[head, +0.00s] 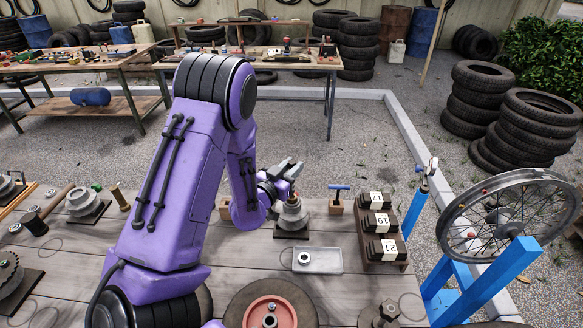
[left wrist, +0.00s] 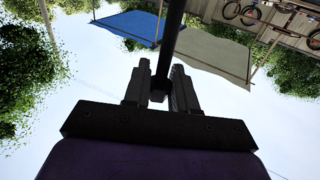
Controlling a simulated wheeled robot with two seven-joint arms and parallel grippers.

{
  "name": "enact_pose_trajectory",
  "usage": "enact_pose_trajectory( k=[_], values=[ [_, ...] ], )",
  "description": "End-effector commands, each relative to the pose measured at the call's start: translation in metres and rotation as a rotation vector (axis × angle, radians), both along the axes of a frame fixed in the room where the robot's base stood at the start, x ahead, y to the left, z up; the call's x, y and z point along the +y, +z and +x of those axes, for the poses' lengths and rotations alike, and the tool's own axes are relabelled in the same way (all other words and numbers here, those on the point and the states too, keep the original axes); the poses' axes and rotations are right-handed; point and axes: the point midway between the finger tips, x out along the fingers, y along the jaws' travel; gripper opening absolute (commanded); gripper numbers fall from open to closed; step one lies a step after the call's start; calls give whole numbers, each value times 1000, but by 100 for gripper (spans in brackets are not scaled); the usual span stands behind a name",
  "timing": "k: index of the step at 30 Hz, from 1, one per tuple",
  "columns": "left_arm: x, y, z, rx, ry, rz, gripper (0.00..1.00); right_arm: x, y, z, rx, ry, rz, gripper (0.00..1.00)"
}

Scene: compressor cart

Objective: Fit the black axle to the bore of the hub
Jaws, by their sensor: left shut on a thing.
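My left gripper (head: 287,170) is out over the middle of the bench, at the end of my purple arm. In the left wrist view its two fingers (left wrist: 160,85) are closed on a black rod, the black axle (left wrist: 172,40), which runs up out of the picture between them. I cannot make out the axle in the head view. A round wheel with a red hub (head: 290,315) lies flat at the bench's front edge, cut off by the picture's lower edge, with a small metal ring at its centre. The gripper is well beyond it and apart. My right gripper is not in view.
A grey stepped fixture (head: 291,217) stands just below my gripper. A grey tray (head: 317,260) holds a nut. A rack with numbered blocks (head: 381,222) and a spoked wheel (head: 510,212) on a blue stand are to the right. Bare planks (head: 345,285) lie between.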

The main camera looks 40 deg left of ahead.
Motion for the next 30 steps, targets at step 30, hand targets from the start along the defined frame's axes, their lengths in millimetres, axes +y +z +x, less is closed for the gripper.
enact_pose_trajectory(
  k=[30],
  values=[
    [0,-27,0,-1,0,0,0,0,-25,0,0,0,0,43]
  ],
)
